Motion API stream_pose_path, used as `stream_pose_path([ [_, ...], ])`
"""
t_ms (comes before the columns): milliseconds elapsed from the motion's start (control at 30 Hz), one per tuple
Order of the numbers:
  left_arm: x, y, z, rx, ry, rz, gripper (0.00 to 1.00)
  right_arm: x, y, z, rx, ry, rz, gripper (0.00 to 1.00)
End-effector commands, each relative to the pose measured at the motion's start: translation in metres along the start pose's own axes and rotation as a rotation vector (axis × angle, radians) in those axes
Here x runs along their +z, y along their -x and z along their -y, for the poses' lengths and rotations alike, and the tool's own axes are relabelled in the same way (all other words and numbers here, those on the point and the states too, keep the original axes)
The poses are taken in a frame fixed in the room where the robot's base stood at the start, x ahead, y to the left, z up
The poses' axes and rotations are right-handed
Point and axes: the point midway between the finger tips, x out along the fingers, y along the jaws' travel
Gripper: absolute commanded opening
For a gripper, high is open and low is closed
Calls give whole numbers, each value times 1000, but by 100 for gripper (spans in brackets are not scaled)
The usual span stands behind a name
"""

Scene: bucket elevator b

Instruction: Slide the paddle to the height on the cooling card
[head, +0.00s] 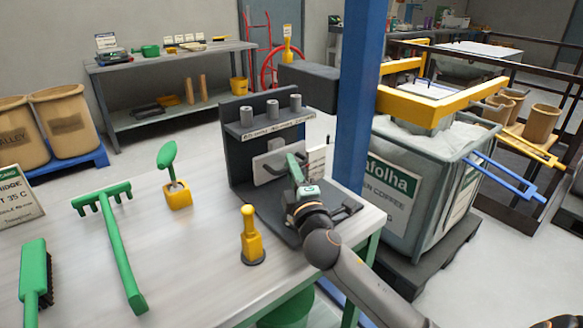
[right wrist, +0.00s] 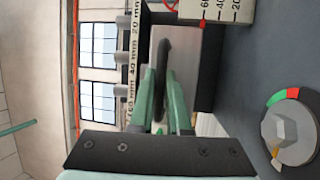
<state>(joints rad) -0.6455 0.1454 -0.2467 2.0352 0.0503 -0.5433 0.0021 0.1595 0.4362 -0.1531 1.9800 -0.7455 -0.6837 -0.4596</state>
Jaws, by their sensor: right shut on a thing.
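A dark grey stand (head: 236,157) at the bench's right end carries a light grey plate (head: 262,168), which seems to be the paddle. My right gripper (head: 296,168) is at this plate, with green fingers. In the right wrist view its fingers (right wrist: 162,105) are shut on a dark upright handle (right wrist: 163,65) in front of the grey plate (right wrist: 190,60). A white scale (right wrist: 215,10) with 60, 40, 20 and a red mark stands beside it. A card (head: 16,195) at the left edge is partly cut off and reads "RIDGE" and "35 C". My left gripper is out of view.
The stand's shelf holds three grey pegs (head: 271,107) above a millimetre label. A dial (right wrist: 292,135) with red and green shows at right. A yellow tool (head: 250,237), green scoop (head: 168,160), green rake (head: 118,240) and brush (head: 35,285) occupy the bench. A blue post (head: 358,90) stands close behind.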

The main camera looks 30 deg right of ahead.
Motion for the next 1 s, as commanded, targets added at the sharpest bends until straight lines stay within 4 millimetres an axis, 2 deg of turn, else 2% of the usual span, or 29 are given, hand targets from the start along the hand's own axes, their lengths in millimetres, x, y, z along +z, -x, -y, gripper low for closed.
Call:
stream_pose_path([
  [167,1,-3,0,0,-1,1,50,0,0,-2,7,0,0,0],
  [200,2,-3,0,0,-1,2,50,0,0,-2,7,0,0,16],
  [467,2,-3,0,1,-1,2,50,0,0,0,4,1,0,45],
  [767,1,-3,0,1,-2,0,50,0,2,1,1,0,0,45],
  [867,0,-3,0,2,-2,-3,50,0,11,2,0,0,-1,45],
  [1000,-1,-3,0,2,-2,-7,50,0,34,2,-2,-2,-1,45],
])
